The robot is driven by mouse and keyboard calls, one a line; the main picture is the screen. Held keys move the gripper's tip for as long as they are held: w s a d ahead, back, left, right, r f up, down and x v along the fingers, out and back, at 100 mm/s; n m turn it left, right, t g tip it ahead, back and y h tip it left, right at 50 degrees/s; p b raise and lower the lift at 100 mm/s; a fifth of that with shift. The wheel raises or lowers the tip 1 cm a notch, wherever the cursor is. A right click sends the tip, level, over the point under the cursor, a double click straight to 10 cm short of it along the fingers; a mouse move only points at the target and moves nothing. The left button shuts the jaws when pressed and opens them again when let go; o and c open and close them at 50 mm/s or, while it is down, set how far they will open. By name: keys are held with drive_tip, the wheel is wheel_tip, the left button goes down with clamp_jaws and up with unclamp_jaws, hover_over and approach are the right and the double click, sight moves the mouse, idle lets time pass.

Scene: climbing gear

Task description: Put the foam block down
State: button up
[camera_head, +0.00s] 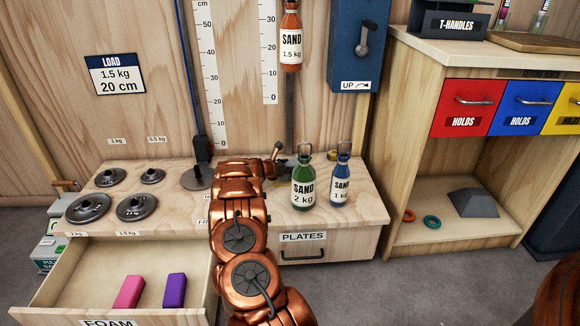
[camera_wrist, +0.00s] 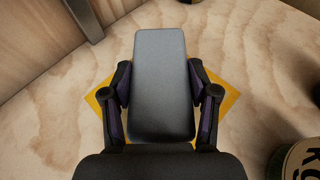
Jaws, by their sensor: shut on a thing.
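The foam block (camera_wrist: 160,80) is a dark grey slab in the wrist view, standing out between the two fingers of my gripper (camera_wrist: 162,95). The fingers press on its left and right sides. A yellow square (camera_wrist: 232,98) lies on the wooden bench top directly behind the block in that view. I cannot tell whether the block touches the bench. In the head view my gripper (camera_head: 278,162) is low over the bench, left of the green sand bottle, and my arm hides most of the block and the yellow square.
A green sand bottle (camera_head: 303,180) and a blue one (camera_head: 340,176) stand close on the right. Several weight plates (camera_head: 137,207) lie on the bench's left. The open foam drawer (camera_head: 75,290) holds a pink block (camera_head: 129,292) and a purple block (camera_head: 174,290). An orange bottle (camera_head: 291,40) hangs above.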

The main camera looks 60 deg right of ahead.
drive_tip(key=shift+f+b, duration=0.4)
drive_tip(key=shift+f, duration=0.2)
drive_tip(key=o, duration=1.3)
drive_tip(key=shift+v, duration=6)
drive_tip(key=shift+r, duration=0.1)
